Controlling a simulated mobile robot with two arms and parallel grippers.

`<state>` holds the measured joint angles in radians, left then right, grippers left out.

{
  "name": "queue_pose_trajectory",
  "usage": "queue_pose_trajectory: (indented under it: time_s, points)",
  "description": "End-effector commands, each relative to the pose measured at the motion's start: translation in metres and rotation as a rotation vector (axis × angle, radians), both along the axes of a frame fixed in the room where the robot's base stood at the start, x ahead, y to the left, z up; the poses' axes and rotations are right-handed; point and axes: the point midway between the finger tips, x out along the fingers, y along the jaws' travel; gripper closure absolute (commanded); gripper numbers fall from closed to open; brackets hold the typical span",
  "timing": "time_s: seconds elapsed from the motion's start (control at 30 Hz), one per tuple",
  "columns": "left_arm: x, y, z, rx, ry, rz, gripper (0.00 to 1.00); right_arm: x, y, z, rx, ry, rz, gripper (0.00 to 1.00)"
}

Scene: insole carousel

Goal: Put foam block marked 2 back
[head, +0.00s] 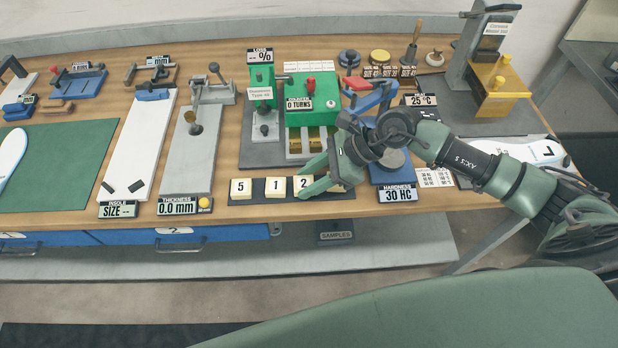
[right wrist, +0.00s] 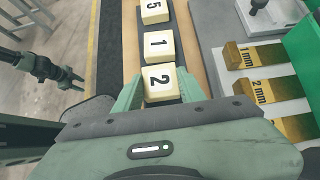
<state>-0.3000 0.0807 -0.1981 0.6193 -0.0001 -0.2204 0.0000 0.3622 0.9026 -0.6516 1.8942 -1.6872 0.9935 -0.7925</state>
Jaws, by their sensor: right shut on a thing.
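The foam block marked 2 (head: 302,184) is a cream cube with a black numeral. My right gripper (head: 315,182) is shut on it, with green fingers on both sides; the block also shows between them in the right wrist view (right wrist: 160,82). It is at the dark strip (head: 257,196) on the bench's front edge, in line with the blocks marked 1 (head: 275,187) and 5 (head: 241,188). I cannot tell whether it touches the strip. My left gripper (right wrist: 80,80) shows small at the left of the right wrist view, its fingers apart and empty.
The green press (head: 312,103) stands right behind the row. A hardness gauge (head: 392,178) is close on the right. The thickness gauge (head: 190,150) and the white size board (head: 140,145) lie to the left. The green mat (head: 55,165) has clear room.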

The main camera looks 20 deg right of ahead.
Motion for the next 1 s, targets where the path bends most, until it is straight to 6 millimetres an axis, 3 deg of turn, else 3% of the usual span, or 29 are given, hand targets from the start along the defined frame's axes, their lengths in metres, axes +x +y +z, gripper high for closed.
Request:
queue_pose_trajectory:
  time_s: [0.47, 0.5, 0.57, 0.9, 1.0]
  points:
    - [0.001, 0.0, -0.004, 0.0, -0.002, -0.001, 0.58, 0.0, 0.0, -0.012, 0.0, -0.001, 0.0, 0.98]
    - [0.001, -0.001, -0.003, 0.0, -0.002, -0.001, 0.58, 0.0, 0.0, -0.01, 0.0, -0.001, 0.0, 0.52]
    - [0.001, -0.001, -0.002, 0.0, -0.002, -0.001, 0.58, 0.0, 0.0, -0.01, 0.0, -0.001, 0.001, 0.39]
    - [0.001, -0.001, 0.003, -0.001, -0.003, -0.002, 0.58, 0.0, 0.0, -0.005, 0.0, -0.001, 0.001, 0.39]
    - [0.001, -0.001, -0.003, -0.001, -0.003, -0.003, 0.58, -0.001, -0.01, 0.0, -0.004, -0.003, -0.002, 0.39]
